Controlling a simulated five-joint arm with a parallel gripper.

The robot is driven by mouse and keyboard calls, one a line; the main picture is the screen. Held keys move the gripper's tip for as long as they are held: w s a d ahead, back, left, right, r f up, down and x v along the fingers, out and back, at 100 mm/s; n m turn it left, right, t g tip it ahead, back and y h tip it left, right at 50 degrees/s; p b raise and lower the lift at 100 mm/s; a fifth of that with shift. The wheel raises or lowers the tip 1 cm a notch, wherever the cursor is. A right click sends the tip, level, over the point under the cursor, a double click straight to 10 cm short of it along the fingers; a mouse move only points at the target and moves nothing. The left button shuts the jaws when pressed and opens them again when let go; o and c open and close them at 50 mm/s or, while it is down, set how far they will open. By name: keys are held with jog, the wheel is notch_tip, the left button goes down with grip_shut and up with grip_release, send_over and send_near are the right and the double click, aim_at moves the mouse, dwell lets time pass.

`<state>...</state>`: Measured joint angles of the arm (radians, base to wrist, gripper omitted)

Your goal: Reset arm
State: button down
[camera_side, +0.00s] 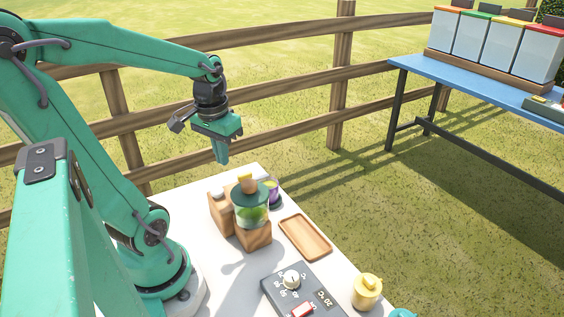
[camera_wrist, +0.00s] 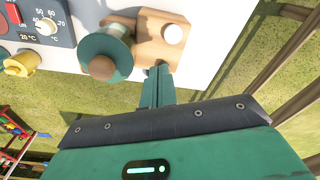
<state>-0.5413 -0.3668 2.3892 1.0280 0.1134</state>
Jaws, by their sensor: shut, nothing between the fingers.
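My gripper (camera_side: 221,152) is teal and hangs over the far edge of the white table (camera_side: 180,200), fingers pointing down, above and apart from the things on it. Its fingers are together and hold nothing; they also show in the wrist view (camera_wrist: 159,72). My arm is raised and bent, reaching to the right from its base at the table's left. A wooden device with a green-lidded jar (camera_side: 250,213) stands on the table below and to the right of my gripper. In the wrist view its round green lid (camera_wrist: 104,56) is close to the fingers.
A wooden tray (camera_side: 305,237), a dark control panel with a white dial (camera_side: 291,279) and a yellow pot (camera_side: 367,291) are on the table. A wooden fence (camera_side: 285,82) runs behind. A blue table (camera_side: 470,82) with several colour-lidded bins stands at the right.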

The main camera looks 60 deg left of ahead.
jog(key=d+r+m+t, duration=0.2)
jog(key=d, duration=0.4)
jog(key=w+d+r+m+t, duration=0.1)
jog(key=d+r+m+t, duration=0.1)
jog(key=d, duration=0.4)
jog(key=shift+w+d+r+m+t, duration=0.3)
jog(key=shift+r+m+t, duration=0.15)
jog(key=shift+r, duration=0.25)
